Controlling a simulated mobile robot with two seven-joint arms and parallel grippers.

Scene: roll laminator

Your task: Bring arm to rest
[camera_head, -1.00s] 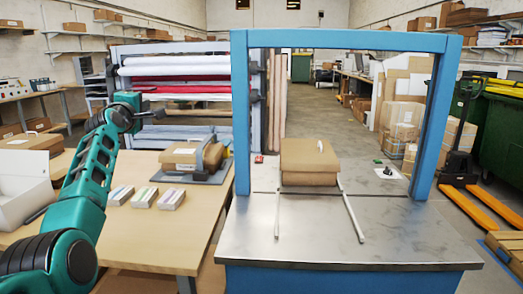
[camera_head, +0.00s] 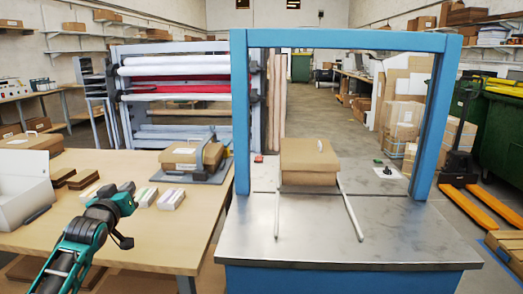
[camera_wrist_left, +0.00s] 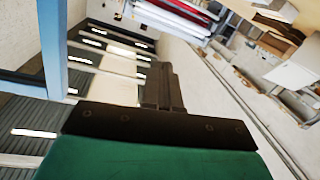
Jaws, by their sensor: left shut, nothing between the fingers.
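My left arm comes in from the lower left in the head view, low over the front of the wooden table. Its gripper (camera_head: 128,188) is small and dark at the arm's far end, close to the small boxes on the table. In the left wrist view the gripper's dark fingers (camera_wrist_left: 163,86) are together, with nothing between them. My right gripper is out of view.
A blue frame machine (camera_head: 239,115) with a metal top (camera_head: 315,230) carries a brown carton (camera_head: 309,158). The wooden table (camera_head: 185,235) holds small boxes (camera_head: 171,199), a carton on a scale (camera_head: 190,155) and an open white box (camera_head: 25,190). A roll rack (camera_head: 175,70) stands behind.

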